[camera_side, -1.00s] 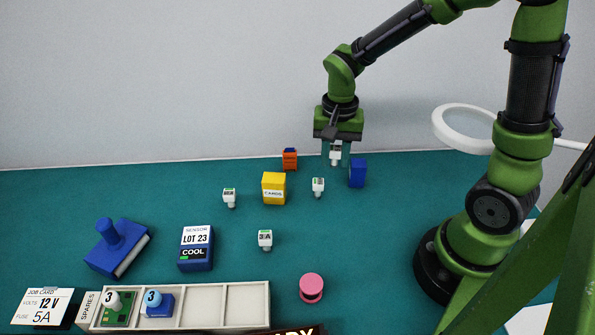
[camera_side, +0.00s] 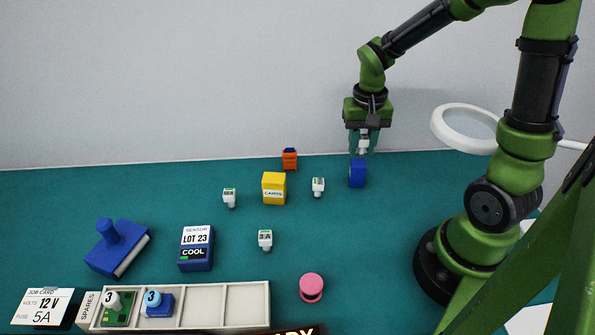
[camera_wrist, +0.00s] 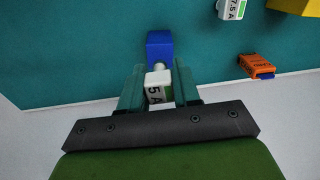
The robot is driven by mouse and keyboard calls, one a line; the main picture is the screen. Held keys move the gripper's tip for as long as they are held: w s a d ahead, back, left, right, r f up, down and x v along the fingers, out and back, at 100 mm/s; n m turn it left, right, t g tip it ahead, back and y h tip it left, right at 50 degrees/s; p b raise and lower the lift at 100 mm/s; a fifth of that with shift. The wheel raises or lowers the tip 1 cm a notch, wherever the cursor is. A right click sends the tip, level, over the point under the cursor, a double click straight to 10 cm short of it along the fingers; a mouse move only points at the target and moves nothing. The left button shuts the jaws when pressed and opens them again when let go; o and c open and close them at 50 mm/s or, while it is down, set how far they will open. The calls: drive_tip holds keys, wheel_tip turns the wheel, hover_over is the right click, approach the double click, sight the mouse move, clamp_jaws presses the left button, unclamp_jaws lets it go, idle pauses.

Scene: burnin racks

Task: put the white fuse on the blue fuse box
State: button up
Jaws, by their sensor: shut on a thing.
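My gripper (camera_side: 363,140) is shut on a white fuse (camera_side: 363,146) at the far right of the mat. In the wrist view the fuse (camera_wrist: 157,83) sits between the fingertips (camera_wrist: 159,92) and its label reads "5 A". The blue fuse box (camera_side: 357,174) stands on the mat directly below the gripper. In the wrist view the blue box (camera_wrist: 159,45) lies just beyond the tip of the fuse. I cannot tell whether the fuse touches the box.
Other white fuses (camera_side: 318,186), (camera_side: 229,197) and (camera_side: 265,239) lie on the green mat. A yellow cards box (camera_side: 274,188) and an orange holder (camera_side: 290,160) are to the left. A magnifier ring (camera_side: 466,126) is at the right.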

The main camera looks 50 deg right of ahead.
drive_tip(key=shift+f, duration=1.05)
drive_tip(key=shift+f, duration=0.1)
drive_tip(key=o, duration=1)
drive_tip(key=shift+o, duration=0.2)
